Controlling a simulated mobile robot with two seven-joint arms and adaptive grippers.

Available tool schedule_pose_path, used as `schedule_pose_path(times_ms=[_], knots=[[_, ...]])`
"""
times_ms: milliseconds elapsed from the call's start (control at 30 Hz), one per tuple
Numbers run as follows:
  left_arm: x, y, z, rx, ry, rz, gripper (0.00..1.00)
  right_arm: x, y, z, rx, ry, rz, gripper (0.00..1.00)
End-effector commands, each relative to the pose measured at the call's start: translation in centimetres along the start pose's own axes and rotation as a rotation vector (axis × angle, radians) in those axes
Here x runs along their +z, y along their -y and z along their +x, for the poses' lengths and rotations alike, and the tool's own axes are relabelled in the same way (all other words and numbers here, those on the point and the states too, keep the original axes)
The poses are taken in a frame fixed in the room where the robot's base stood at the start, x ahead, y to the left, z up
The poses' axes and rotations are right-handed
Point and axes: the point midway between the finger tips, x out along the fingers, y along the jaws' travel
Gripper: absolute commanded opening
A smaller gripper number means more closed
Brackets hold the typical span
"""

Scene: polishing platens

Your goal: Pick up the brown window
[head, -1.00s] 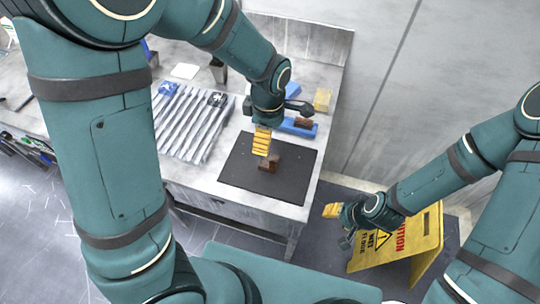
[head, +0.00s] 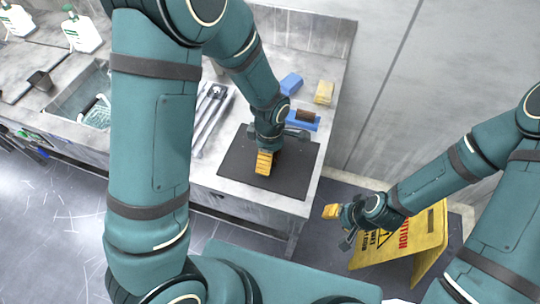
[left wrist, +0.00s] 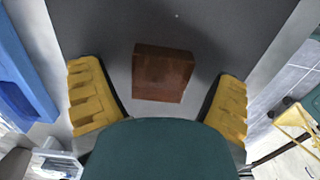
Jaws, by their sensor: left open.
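The brown window (left wrist: 162,73) shows in the left wrist view as a small brown block on the black mat (left wrist: 205,22). It lies between the two yellow fingers of my left gripper (left wrist: 158,88), with a gap on each side. In the head view my left gripper (head: 264,163) points down over the mat and hides the block. My left gripper is open and empty. My right gripper (head: 335,212) is off to the right, in front of the yellow caution sign; its finger opening is not clear.
A second brown block (head: 305,115) sits on a blue piece (head: 306,125) behind the mat. A blue block (head: 290,84) and a yellow block (head: 324,92) stand farther back. Silver tools (head: 212,112) lie left of the mat. The yellow sign (head: 425,245) stands on the floor.

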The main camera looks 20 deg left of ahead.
Motion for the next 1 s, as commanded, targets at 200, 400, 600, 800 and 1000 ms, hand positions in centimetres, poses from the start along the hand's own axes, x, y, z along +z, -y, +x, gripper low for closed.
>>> schedule_pose_path(times_ms=[200, 400, 600, 800, 1000], knots=[[0.0, 0.0, 0.0, 0.001, 0.000, 0.000, 0.81, 0.0, 0.0, 0.0, 0.000, 0.000, 0.000, 0.47], [0.0, 0.0, -0.1, 0.001, 0.000, 0.000, 0.12, 0.0, 0.0, 0.0, 0.000, 0.000, 0.000, 0.47], [0.0, 0.0, -0.1, 0.001, 0.000, 0.000, 0.12, 0.0, 0.0, 0.0, 0.000, 0.000, 0.000, 0.47], [0.0, -0.1, -1.3, 0.005, 0.001, -0.001, 0.12, -0.1, 0.1, -0.3, 0.000, -0.002, 0.001, 0.47], [0.1, -0.1, -5.1, 0.006, 0.002, 0.000, 0.12, -0.5, 0.4, -1.1, 0.001, -0.009, 0.003, 0.47]])
